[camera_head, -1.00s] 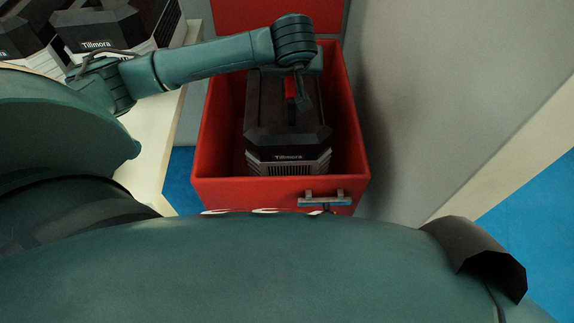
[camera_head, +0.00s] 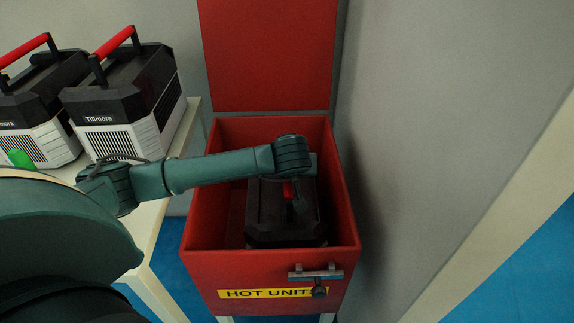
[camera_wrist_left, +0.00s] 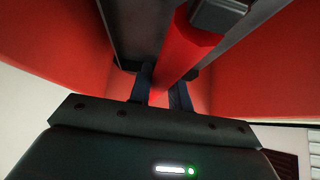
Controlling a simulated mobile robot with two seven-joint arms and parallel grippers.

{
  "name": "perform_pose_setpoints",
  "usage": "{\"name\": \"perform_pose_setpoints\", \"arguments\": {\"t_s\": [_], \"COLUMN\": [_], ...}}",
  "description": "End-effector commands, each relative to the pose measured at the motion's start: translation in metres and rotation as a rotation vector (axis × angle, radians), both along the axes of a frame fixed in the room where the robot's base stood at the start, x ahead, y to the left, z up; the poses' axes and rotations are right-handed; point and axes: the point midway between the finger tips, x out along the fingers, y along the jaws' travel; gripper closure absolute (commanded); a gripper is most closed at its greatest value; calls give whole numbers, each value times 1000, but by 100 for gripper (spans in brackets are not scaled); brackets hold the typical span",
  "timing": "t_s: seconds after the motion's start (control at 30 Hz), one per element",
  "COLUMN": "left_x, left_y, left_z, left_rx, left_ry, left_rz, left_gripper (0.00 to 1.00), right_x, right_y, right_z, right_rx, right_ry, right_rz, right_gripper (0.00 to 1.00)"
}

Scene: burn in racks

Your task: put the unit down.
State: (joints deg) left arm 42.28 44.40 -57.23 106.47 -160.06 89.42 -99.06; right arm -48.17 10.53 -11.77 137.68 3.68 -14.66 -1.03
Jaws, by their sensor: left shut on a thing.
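The unit (camera_head: 266,212), a black-topped box with a red handle (camera_head: 288,190), is inside the open red bin (camera_head: 345,210). The bin's front wall hides the unit's lower part, so I cannot tell whether it touches the bin floor. My left gripper (camera_head: 296,196) reaches in from above and is shut on the handle. In the left wrist view, the two fingers (camera_wrist_left: 162,94) stand on either side of the red handle bar (camera_wrist_left: 184,52). My right gripper is not in view.
The bin's red lid (camera_head: 268,55) stands raised behind it. Two similar units, one marked Tillmora (camera_head: 122,105), stand on the pale table (camera_head: 150,215) at left. A grey wall (camera_head: 420,130) is close on the right.

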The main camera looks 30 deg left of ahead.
Motion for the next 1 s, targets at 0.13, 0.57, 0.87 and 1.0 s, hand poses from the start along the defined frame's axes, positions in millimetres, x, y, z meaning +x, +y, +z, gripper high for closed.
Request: {"name": "perform_pose_setpoints", "arguments": {"t_s": [0.13, 0.57, 0.87, 1.0], "left_x": [4, 5, 0, 0], "left_y": [0, 1, 1, 1], "left_z": [1, -30, -37, -37], "left_rx": [-1, 0, 2, 1], "left_ry": [-20, -21, -1, 0], "left_rz": [1, 0, 1, 1], "left_gripper": [100, 100, 64, 59], "right_x": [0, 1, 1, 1], "right_y": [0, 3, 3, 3], "right_z": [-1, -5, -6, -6], "right_rx": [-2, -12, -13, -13], "right_ry": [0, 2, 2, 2], "right_rz": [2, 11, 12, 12], "right_gripper": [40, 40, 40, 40]}}
